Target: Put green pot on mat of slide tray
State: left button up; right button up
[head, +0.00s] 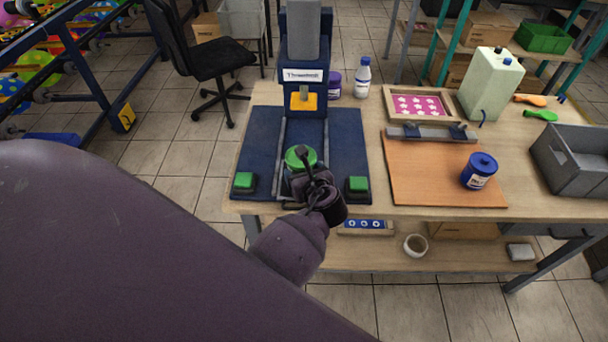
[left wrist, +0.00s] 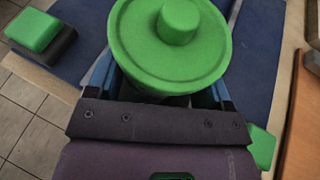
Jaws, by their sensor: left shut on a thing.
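The green pot (head: 297,153) has a round lid with a knob. It stands upright over the front of the blue press (head: 262,137), between the rails. In the left wrist view the green pot (left wrist: 147,48) fills the upper middle. My left gripper (head: 304,170) is shut on it, with one blue finger on each side. The slide tray and its mat are mostly hidden by the pot and my gripper. I cannot tell whether the pot touches the mat. My right gripper is not in view.
Green buttons (head: 244,181) (head: 358,184) flank the rails at the press front. A blue pot (head: 479,171) stands on the orange-brown board (head: 425,178) to the right. A grey crate (head: 575,160) is at the far right. A white bottle (head: 363,77) stands behind the press.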

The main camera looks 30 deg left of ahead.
pick_arm(q)
jog(key=shift+f, duration=0.1)
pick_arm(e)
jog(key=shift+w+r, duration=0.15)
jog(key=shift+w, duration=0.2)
pick_arm(q)
jog(key=shift+f, duration=0.15)
